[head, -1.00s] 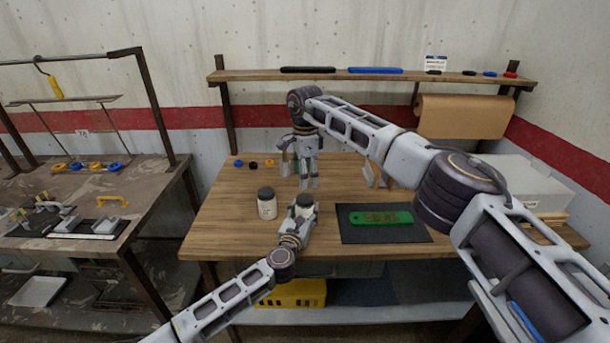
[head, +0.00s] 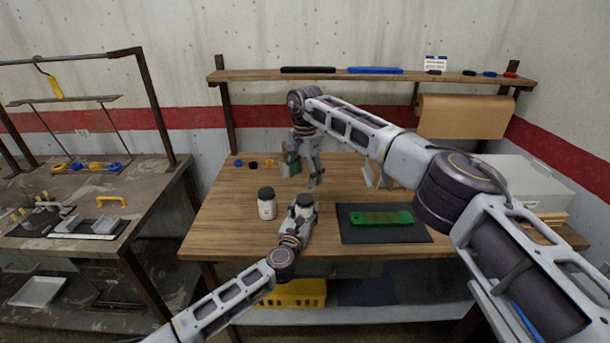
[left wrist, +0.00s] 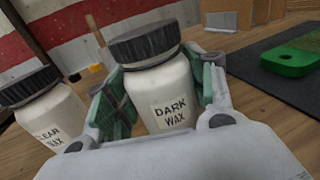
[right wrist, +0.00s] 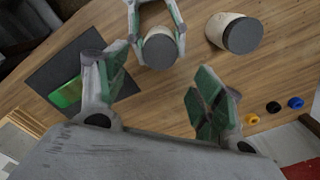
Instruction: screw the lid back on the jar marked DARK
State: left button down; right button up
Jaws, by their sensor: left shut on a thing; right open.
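The jar marked DARK WAX (left wrist: 165,95) is white and stands upright between the fingers of my left gripper (left wrist: 160,112), which is shut on its body. Its dark lid (left wrist: 145,45) sits on top; I cannot tell how tightly. The lid also shows from above in the right wrist view (right wrist: 159,50). In the head view, my left gripper (head: 303,207) covers most of this jar. My right gripper (head: 316,181) is open and empty, behind and above the jar. In the right wrist view, its spread fingers (right wrist: 160,90) are apart from the lid.
A second white jar (head: 267,208), marked CLEAR WAX with a dark lid, stands left of the held jar. A black mat (head: 350,234) with a green part (head: 382,218) lies to the right. Small coloured caps (head: 253,163) lie at the back left of the wooden table.

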aim_at(305, 198)
jog(key=shift+f, duration=0.1)
jog(key=shift+f, duration=3.9)
jog(key=c, duration=1)
jog(key=shift+c, duration=0.3)
